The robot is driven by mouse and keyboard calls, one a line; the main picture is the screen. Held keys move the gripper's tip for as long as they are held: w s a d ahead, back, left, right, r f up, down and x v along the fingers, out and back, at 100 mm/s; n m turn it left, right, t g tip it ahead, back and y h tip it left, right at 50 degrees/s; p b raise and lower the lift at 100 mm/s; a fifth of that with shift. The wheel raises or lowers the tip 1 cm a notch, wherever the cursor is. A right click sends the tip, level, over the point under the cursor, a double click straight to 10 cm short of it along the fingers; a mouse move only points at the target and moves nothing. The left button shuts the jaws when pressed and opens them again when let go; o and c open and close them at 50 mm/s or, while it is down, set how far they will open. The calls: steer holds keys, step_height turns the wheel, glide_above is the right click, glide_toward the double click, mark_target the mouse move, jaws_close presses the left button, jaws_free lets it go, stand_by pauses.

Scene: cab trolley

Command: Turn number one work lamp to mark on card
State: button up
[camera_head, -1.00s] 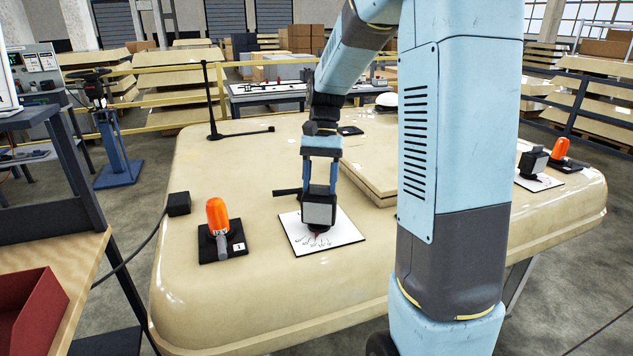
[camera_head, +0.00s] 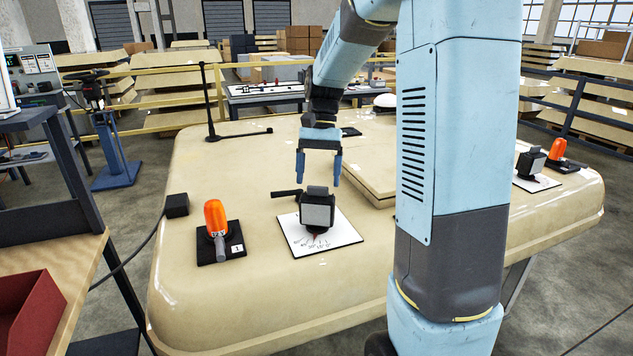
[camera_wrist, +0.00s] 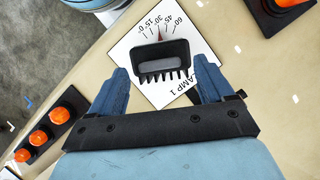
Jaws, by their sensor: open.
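The number one work lamp (camera_head: 317,211) is a black box with a grey face, upright on a white card (camera_head: 344,236). In the wrist view the card (camera_wrist: 199,84) reads LAMP 1 and carries a fan of angle marks from 0 to 60. The lamp (camera_wrist: 161,60) has a red pointer at its base; it points to about the 30 mark, though the exact reading is too small to tell. My gripper (camera_head: 321,181) is open and empty above the lamp. In the wrist view its fingers (camera_wrist: 166,84) stand apart on either side of the lamp's finned back.
An orange beacon (camera_head: 215,216) on a black base labelled 1 stands left of the card. A black block with a cable (camera_head: 177,205) is behind it. A second lamp (camera_head: 530,163) and beacon (camera_head: 557,150) stand at the right. A raised panel (camera_head: 372,180) lies behind.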

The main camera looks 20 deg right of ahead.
steer(key=v, duration=1.1)
steer(key=shift+r, duration=0.35)
steer(key=shift+w, duration=0.1)
steer(key=s+a+f+n+t+h, duration=0.1)
steer(key=s+n+t, duration=0.2)
steer(key=s, duration=0.9)
steer(key=s+a+f+n+t+h, duration=0.1)
steer(key=s+t, duration=0.5)
steer(key=s, duration=0.6)
steer(key=shift+s+a+f+n+t, duration=0.25)
steer(key=shift+a+f+n+t, duration=0.1)
steer(key=shift+a+n, duration=0.55)
steer(key=shift+d, duration=0.15)
steer(key=shift+c, duration=0.4)
